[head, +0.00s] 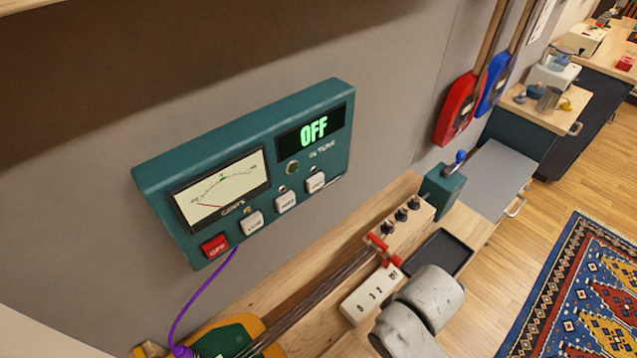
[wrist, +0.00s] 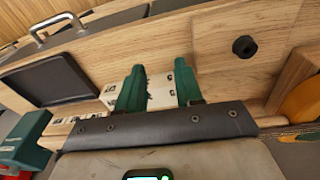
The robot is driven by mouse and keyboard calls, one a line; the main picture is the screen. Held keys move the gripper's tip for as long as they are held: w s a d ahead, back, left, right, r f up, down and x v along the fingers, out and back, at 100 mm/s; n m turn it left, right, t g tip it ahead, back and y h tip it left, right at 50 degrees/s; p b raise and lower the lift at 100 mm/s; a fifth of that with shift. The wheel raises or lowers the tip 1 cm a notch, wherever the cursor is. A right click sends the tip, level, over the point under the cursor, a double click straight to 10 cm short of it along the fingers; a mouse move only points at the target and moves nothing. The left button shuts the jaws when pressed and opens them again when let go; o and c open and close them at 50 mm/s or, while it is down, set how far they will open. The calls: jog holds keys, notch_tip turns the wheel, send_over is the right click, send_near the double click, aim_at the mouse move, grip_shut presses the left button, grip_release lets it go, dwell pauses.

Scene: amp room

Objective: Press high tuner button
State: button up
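The teal tuner box (head: 160,205) is fixed to the grey wall in the head view. Its display (head: 313,128) reads "OFF" in green, and a needle meter (head: 222,188) sits to the left. Along its lower edge are a red OFF button (head: 215,245) and three white buttons: left (head: 252,222), middle (head: 286,202) and right (head: 315,182). Their small labels are hard to read, so I cannot tell which is high. My gripper (wrist: 157,78) shows two green fingers apart with a gap between them in the wrist view. It is below and away from the tuner, which the wrist view does not show.
A wooden shelf under the tuner holds a white socket block (head: 366,293), a dark tray (head: 440,252) and a teal lever box (head: 440,190). A purple cable (head: 200,293) hangs from the tuner. Red (head: 458,108) and blue (head: 494,82) guitar-like instruments hang at right.

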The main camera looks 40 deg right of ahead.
grip_shut()
dwell(1.4)
